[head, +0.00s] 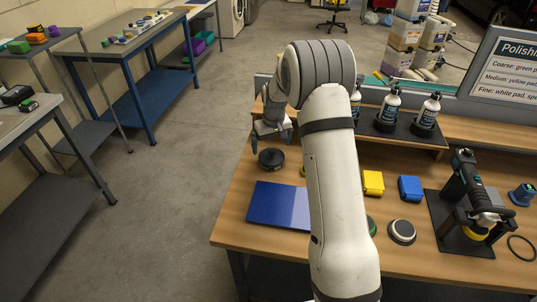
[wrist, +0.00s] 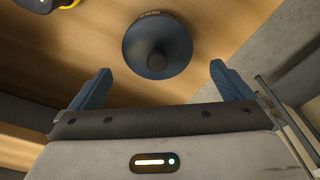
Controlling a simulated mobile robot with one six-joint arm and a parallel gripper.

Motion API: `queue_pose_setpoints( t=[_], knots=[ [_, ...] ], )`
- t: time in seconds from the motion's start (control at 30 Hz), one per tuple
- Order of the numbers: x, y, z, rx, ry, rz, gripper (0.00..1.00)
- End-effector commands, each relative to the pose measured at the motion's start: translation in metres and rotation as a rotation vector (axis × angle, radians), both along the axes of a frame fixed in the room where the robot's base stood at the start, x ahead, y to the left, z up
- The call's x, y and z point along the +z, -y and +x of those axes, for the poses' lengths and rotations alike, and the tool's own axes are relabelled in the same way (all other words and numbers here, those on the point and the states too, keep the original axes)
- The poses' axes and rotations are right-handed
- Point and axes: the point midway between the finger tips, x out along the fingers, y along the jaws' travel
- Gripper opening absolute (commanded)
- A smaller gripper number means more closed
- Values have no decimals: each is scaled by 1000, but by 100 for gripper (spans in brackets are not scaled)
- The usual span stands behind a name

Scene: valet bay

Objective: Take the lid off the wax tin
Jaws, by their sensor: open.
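The wax tin (head: 271,159) is a dark round tin standing on the wooden workbench near its left edge in the head view. In the wrist view the dark tin (wrist: 157,45) has a round knob in the middle of its top, and light lettering shows on its side. The lid appears to be on the tin. My gripper (head: 271,130) is just behind and above the tin in the head view. In the wrist view my gripper (wrist: 157,85) is open, with one blue finger at each side and nothing between the fingertips; the tin is beyond them.
A blue panel (head: 272,204) lies in front of the tin. Yellow (head: 373,183) and blue (head: 410,188) blocks, a round pad (head: 402,232) and a polisher (head: 468,200) are farther right. Spray bottles (head: 389,106) stand on a raised shelf behind. My arm hides part of the bench.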

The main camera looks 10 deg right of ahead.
Motion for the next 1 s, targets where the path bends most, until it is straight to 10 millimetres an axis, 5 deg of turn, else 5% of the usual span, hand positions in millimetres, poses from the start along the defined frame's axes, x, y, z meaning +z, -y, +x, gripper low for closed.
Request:
queue_pose_setpoints(
  t=[0.3, 0.57, 1.0],
  knots=[
    [-37, 2, 7, -1, -1, 0, 100],
    [-41, 2, 8, -1, 0, 0, 100],
    [-40, 3, 8, -2, 0, 0, 67]
  ],
)
